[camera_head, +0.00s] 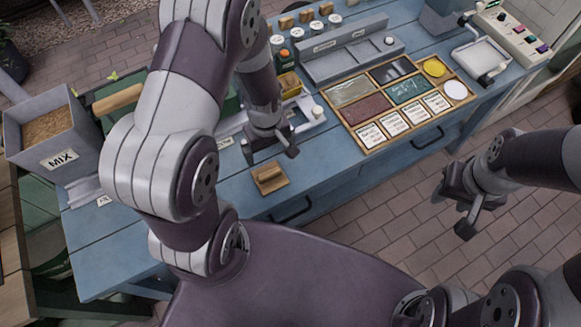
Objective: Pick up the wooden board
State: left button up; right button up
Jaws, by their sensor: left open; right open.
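A small wooden board (268,188) with a raised wooden piece on top lies flat near the front edge of the blue table. My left gripper (270,154) is open and empty, pointing down just behind the board in the picture. Its fingers appear apart from the board; the exact height gap cannot be told. My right gripper (451,212) is open and empty, out over the brick floor to the right of the table. My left arm hides part of the table's left side.
A wooden-framed sample tray (352,124) lies right of the board. Behind are a grey rack (345,62) and small jars (297,33). A grey MIX bin (73,155) stands at left. The blue tabletop (318,170) right of the board is clear.

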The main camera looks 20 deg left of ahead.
aim_at(269, 172)
pick_arm(q)
jog(key=f, duration=0.1)
jog(key=s+a+f, duration=0.1)
jog(key=f, duration=0.1)
jog(key=shift+s+a+f, duration=0.15)
jog(key=f, duration=0.2)
jog(key=w+f, duration=0.1)
jog(key=f, duration=0.1)
jog(key=shift+d+p, duration=0.3)
jog(key=shift+d, duration=0.05)
jog(key=f, duration=0.4)
jog(key=shift+s+f+p, duration=0.15)
jog(key=shift+s+p, duration=0.1)
jog(key=shift+p, duration=0.1)
jog(key=shift+w+a+f, duration=0.1)
jog(key=shift+a+f, duration=0.05)
jog(key=shift+f, duration=0.3)
pick_arm(e)
jog(key=shift+s+a+r, duration=0.3)
jog(key=shift+a+r, duration=0.2)
jog(key=shift+r, duration=0.3)
pick_arm(q)
jog(key=c, duration=0.8)
